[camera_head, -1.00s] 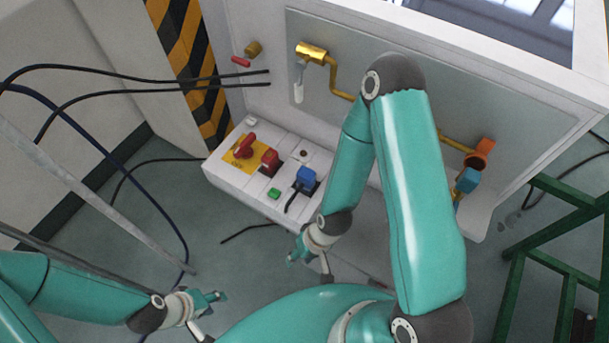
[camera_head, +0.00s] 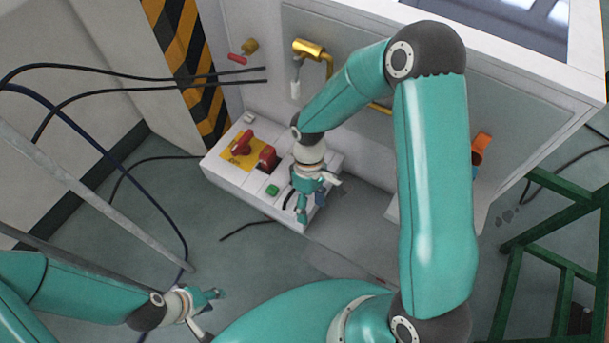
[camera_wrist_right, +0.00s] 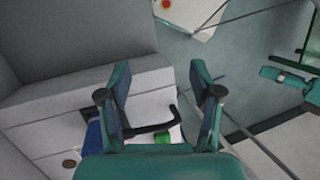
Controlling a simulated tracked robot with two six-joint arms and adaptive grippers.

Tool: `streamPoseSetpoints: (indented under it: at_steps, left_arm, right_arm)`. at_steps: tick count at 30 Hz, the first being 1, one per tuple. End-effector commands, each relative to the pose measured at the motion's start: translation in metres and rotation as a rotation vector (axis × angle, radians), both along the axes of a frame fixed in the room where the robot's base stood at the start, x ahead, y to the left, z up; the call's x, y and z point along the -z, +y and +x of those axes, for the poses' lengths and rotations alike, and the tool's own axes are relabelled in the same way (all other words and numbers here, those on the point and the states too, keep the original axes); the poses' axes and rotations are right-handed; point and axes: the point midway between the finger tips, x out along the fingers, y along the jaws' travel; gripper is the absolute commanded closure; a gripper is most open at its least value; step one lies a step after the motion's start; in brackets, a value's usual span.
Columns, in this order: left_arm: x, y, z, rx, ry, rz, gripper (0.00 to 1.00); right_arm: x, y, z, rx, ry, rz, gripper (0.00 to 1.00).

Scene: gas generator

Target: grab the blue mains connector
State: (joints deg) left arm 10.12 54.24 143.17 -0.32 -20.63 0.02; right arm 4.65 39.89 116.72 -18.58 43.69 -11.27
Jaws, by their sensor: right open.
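The blue mains connector (camera_wrist_right: 93,137) shows in the right wrist view, partly hidden behind the base of the left-hand finger. A black cable (camera_wrist_right: 153,129) runs from it across the gap between the fingers. In the head view my right gripper covers most or all of the connector. My right gripper (camera_head: 321,202) is open over the right part of the white control panel; in its wrist view (camera_wrist_right: 160,75) the fingers are apart with nothing gripped. I cannot tell whether it touches the connector. My left gripper (camera_head: 208,311) is open and empty above the floor, lower left.
The white panel (camera_head: 228,172) carries a red switch on a yellow plate (camera_head: 243,144), another red switch (camera_head: 267,157) and a green button (camera_head: 272,190). A brass pipe (camera_head: 309,48) is on the machine wall behind. A green frame (camera_head: 550,225) stands right. Cables hang left.

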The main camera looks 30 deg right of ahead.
Motion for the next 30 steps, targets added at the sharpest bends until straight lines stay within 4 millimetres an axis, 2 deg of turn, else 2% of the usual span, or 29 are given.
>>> streamPoseSetpoints:
  at_steps: [1, 3, 6, 9, 11, 13, 17, 24, 30]
  left_arm:
    - [-0.002, 0.000, 0.000, 0.000, 0.000, 0.000, 0.60]
    - [-0.002, 0.000, 0.000, 0.000, 0.000, 0.000, 0.60]
    - [-0.003, 0.000, 0.000, 0.000, 0.000, 0.000, 0.60]
    - [-0.004, 0.000, 0.000, 0.000, 0.000, 0.000, 0.60]
    - [-0.004, 0.000, 0.000, 0.000, 0.000, 0.000, 0.60]
    - [-0.004, 0.000, 0.000, 0.000, 0.000, 0.000, 0.60]
    - [-0.004, 0.000, 0.000, 0.000, 0.000, 0.000, 0.60]
    - [-0.004, 0.000, 0.000, 0.000, 0.000, 0.000, 0.60]
    - [-0.005, 0.000, 0.000, 0.000, 0.000, 0.000, 0.60]
  right_arm:
    - [-0.034, -0.015, 0.028, -0.035, -0.059, -0.042, 0.35]
    - [-0.075, -0.030, 0.056, -0.065, -0.127, -0.093, 0.35]
    - [-0.119, -0.038, 0.086, -0.070, -0.240, -0.126, 0.35]
    - [-0.145, -0.036, 0.100, -0.069, -0.315, -0.128, 0.35]
    - [-0.151, -0.033, 0.101, -0.072, -0.334, -0.127, 0.35]
    - [-0.152, -0.031, 0.102, -0.077, -0.344, -0.127, 0.35]
    - [-0.132, -0.030, 0.101, -0.081, -0.340, -0.126, 0.35]
    - [-0.080, -0.029, 0.101, -0.080, -0.338, -0.125, 0.35]
    - [-0.048, -0.029, 0.101, -0.081, -0.341, -0.125, 0.35]
